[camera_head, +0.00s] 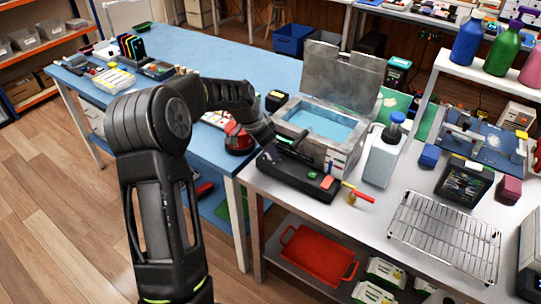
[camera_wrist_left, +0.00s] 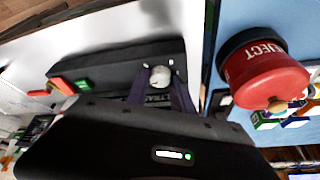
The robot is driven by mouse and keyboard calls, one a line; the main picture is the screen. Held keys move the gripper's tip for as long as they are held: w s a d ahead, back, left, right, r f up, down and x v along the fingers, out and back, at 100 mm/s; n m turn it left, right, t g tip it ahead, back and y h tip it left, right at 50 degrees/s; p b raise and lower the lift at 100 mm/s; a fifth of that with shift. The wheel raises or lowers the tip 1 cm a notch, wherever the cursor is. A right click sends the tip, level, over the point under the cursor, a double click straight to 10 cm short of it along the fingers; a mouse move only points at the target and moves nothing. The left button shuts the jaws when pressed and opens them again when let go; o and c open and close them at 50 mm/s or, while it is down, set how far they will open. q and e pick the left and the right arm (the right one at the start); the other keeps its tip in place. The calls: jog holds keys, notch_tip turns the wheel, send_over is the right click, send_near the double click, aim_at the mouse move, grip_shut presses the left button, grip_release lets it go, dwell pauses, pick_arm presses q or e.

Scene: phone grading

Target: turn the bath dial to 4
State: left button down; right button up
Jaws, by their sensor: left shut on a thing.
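The bath (camera_head: 318,127) is a grey metal tank with blue liquid inside and its lid (camera_head: 343,78) standing open. A black control box (camera_head: 313,182) lies in front of it, with a green and a red button at its right part. In the left wrist view the box (camera_wrist_left: 112,66) carries a pale round dial (camera_wrist_left: 160,76). My left gripper (camera_head: 271,150) is at the left part of the box. Its fingers (camera_wrist_left: 160,82) are shut on the dial, one on each side. The dial's numbers and pointer cannot be read. My right gripper is not in view.
A red pot marked REJECT (camera_wrist_left: 268,78) stands close beside my left gripper, on the blue table (camera_head: 225,62). A white pump bottle (camera_head: 383,155), a red-handled tool (camera_head: 358,193) and a wire rack (camera_head: 445,235) are to the right on the white bench.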

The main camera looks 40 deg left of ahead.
pick_arm(q)
jog(key=shift+a+m, duration=0.1)
jog(key=shift+m, duration=0.2)
jog(key=c, duration=1.4)
grip_release()
jog(key=b+v, duration=0.1)
jog(key=v, duration=0.6)
jog(key=shift+s+a+r, duration=0.15)
jog(key=shift+r, duration=0.25)
